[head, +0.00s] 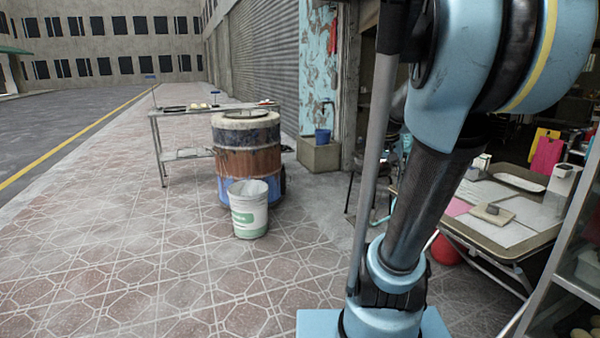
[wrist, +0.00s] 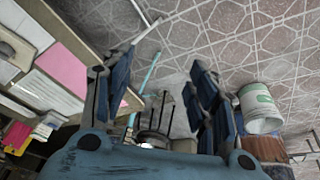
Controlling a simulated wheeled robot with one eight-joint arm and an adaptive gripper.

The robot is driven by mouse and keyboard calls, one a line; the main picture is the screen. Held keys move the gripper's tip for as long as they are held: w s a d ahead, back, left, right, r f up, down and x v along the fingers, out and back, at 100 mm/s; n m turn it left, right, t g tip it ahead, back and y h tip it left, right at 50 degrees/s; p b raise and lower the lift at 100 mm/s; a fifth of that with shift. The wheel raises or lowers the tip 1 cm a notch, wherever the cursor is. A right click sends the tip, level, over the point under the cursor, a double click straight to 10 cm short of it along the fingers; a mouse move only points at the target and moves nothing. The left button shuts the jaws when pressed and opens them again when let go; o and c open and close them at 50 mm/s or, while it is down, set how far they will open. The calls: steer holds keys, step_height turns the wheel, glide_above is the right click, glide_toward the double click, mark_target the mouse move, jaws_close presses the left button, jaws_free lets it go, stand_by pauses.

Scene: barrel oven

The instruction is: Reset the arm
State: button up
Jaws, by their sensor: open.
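My arm (head: 425,205), light blue and black, rises in the right half of the head view. Its gripper is out of sight there. In the wrist view my gripper (wrist: 162,85) shows two dark blue fingers spread wide apart. Nothing is between the fingertips but the view of the tiled floor and a stool behind. The wrist view is tilted, with the table at its left and the bucket at its right.
A barrel oven (head: 246,160) stands left of centre, with a white bucket (head: 249,215) before it and a metal side table (head: 160,130) behind. A cluttered table (head: 490,240) is close on the right. Tiled floor (head: 100,260) at left is clear.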

steer(key=s+a+f+n+y, duration=0.1)
steer(key=s+a+f+n, duration=0.1)
steer(key=s+a+f, duration=0.2)
steer(key=s+a+f+n, duration=0.2)
steer(key=s+a+f, duration=0.3)
steer(key=s+f, duration=0.4)
steer(key=s, duration=0.4)
steer(key=shift+s+f+g+y, duration=0.25)
steer(key=shift+s+g+y, duration=0.05)
steer(key=shift+g+y, duration=0.1)
